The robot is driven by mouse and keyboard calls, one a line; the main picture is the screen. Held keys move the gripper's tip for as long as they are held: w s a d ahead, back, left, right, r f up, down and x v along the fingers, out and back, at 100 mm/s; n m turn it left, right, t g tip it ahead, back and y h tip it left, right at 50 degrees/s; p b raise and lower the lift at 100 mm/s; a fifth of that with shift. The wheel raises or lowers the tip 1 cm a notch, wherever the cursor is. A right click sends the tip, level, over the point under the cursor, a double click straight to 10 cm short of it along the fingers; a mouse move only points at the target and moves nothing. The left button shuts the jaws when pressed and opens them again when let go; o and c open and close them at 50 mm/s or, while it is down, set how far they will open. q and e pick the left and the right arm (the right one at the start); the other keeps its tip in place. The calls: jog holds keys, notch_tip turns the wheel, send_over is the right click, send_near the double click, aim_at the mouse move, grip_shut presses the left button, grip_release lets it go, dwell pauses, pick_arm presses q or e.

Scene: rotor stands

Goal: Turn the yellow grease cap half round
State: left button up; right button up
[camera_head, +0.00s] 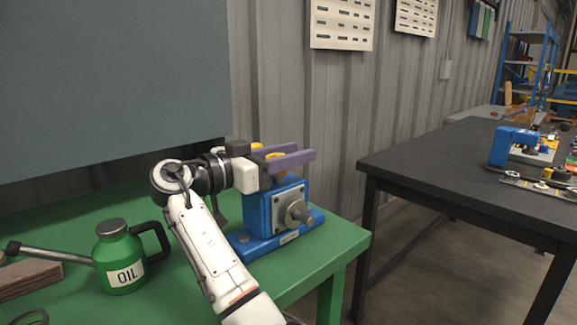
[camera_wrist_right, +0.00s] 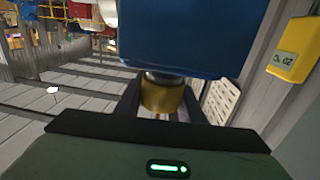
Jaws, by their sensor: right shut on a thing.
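The blue rotor stand (camera_head: 258,215) sits at the right end of the green bench, with a grey shaft end (camera_head: 297,213) on its front face. The yellow grease cap (camera_head: 275,156) is on top of it, partly hidden by the near finger. My right gripper (camera_head: 304,151), with purple fingers, reaches in from the left and is shut on the cap. In the right wrist view the cap (camera_wrist_right: 162,98) sits between the two dark fingers, against the blue stand body (camera_wrist_right: 190,35). My left gripper is not in view.
A green oil can (camera_head: 118,262) stands left on the green bench (camera_head: 325,245), near a wooden block (camera_head: 28,279). A dark table (camera_head: 440,160) with another blue stand (camera_head: 510,147) is at right, across a gap. A ribbed wall (camera_head: 300,90) rises behind.

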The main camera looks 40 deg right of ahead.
jog(key=g, duration=0.1)
jog(key=m+g, duration=0.1)
jog(key=shift+s+m+g+b, duration=0.25)
jog(key=shift+m+g+b, duration=0.05)
jog(key=shift+g, duration=0.1)
jog(key=shift+s+a+m+g+y+b, duration=0.1)
jog(key=shift+s+m+g+y+b, duration=0.15)
jog(key=shift+m+g, duration=0.55)
jog(key=shift+s+m+g+y+b, duration=0.2)
jog(key=shift+m+g+y, duration=0.25)
jog(key=shift+g, duration=0.55)
jog(key=shift+m+g, duration=0.25)
jog(key=shift+g, duration=0.05)
jog(key=o, duration=1)
jog(key=shift+o, duration=0.2)
